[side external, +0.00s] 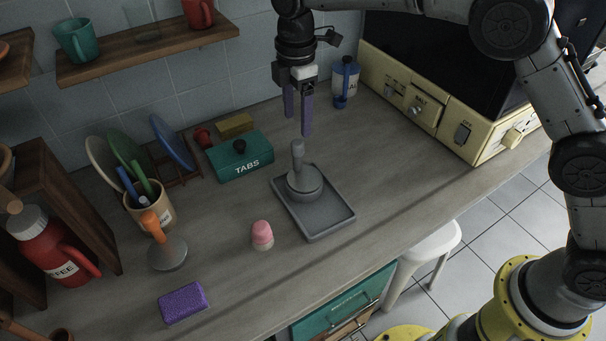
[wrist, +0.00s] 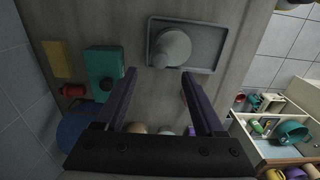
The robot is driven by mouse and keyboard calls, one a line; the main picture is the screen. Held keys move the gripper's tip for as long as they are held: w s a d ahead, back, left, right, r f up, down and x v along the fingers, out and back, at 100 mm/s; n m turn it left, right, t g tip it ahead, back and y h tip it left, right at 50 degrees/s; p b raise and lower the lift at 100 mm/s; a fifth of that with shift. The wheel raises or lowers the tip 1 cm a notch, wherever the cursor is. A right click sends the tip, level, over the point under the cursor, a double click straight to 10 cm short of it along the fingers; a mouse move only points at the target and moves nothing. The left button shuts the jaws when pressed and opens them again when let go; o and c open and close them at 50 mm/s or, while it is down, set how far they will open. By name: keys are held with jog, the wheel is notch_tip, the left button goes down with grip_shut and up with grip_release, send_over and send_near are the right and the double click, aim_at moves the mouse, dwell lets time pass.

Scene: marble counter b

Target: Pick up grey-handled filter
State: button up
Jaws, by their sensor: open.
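The grey-handled filter (side external: 304,183) stands upright on a grey rectangular tray (side external: 330,227), with its round grey base down and its handle pointing up. In the wrist view the filter (wrist: 174,47) shows from above on the tray (wrist: 208,46), just beyond the fingertips. My gripper (side external: 298,124) is open and empty, pointing down above the handle. In the wrist view its purple fingers (wrist: 159,75) are spread apart, with the handle end near the gap between the tips. No contact with the filter is visible.
A teal TABS box (side external: 240,160) sits left of the tray, and a blue jar (side external: 345,82) behind it. A pink-topped object (side external: 262,235), an orange-handled tool (side external: 168,254) and a purple sponge (side external: 183,302) lie front left. A cream machine (side external: 440,110) stands at right.

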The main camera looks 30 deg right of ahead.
aim_at(298, 153)
notch_tip(298, 153, down, 11)
jog(key=shift+r, duration=0.2)
dwell(0.3)
grip_shut()
dwell(1.4)
